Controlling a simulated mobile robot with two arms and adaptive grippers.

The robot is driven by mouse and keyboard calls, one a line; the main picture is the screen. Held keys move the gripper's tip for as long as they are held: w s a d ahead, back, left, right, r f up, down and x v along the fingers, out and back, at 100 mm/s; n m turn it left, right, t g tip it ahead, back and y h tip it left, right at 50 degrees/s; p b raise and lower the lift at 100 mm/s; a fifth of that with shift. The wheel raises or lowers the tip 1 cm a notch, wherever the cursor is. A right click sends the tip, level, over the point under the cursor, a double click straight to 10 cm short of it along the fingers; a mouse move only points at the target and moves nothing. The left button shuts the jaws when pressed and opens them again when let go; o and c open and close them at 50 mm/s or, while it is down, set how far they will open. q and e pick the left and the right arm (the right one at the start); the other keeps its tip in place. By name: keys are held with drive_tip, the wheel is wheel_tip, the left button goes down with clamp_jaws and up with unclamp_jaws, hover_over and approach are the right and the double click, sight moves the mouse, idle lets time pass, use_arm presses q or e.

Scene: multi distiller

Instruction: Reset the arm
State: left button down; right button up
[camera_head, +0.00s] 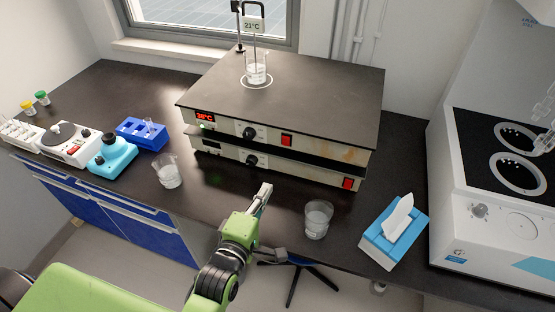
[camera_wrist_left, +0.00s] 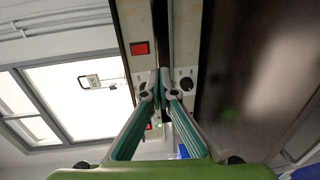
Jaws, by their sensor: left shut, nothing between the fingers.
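My left gripper (camera_head: 265,190) is in the head view, in front of the hotplates and above the front part of the dark bench (camera_head: 225,197). Its fingers point at the hotplate fronts. In the left wrist view its two fingers (camera_wrist_left: 160,78) meet at the tips, with nothing between them. My green left arm (camera_head: 235,240) comes up from the bottom of the head view. My right gripper is not in view.
Glass beakers stand left (camera_head: 168,172) and right (camera_head: 317,220) of the gripper. Stacked hotplates (camera_head: 330,110) are behind, with a beaker (camera_head: 256,70) on top. A blue tissue box (camera_head: 393,235) is at right. A blue rack (camera_head: 140,134) and small devices (camera_head: 112,155) are at left.

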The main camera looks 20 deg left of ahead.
use_arm(q)
drive_tip(key=s+f+m+g, duration=0.1)
drive_tip(key=m, duration=0.1)
drive_tip(key=s+f+m+g, duration=0.1)
drive_tip(key=f+m, duration=0.1)
drive_tip(key=s+f+m+g, duration=0.1)
drive_tip(key=f+m+g, duration=0.1)
drive_tip(key=shift+s+a, duration=0.2)
drive_tip(key=shift+s, duration=0.2)
drive_tip(key=s+a+f+m+g, duration=0.2)
drive_tip(key=s+m+g, duration=0.2)
drive_tip(key=s+m, duration=0.4)
drive_tip(key=s+a+f+m+g, duration=0.1)
drive_tip(key=s+f+m+g, duration=0.3)
drive_tip(key=s, duration=0.6)
wheel_tip(320, 180, down, 25)
drive_tip(key=s+m+g, duration=0.2)
drive_tip(key=s+a+f+g, duration=0.1)
drive_tip(key=s+a+f, duration=0.2)
drive_tip(key=s+f, duration=1.3)
drive_tip(key=shift+s+f+g+y, duration=0.3)
drive_tip(key=shift+s, duration=0.4)
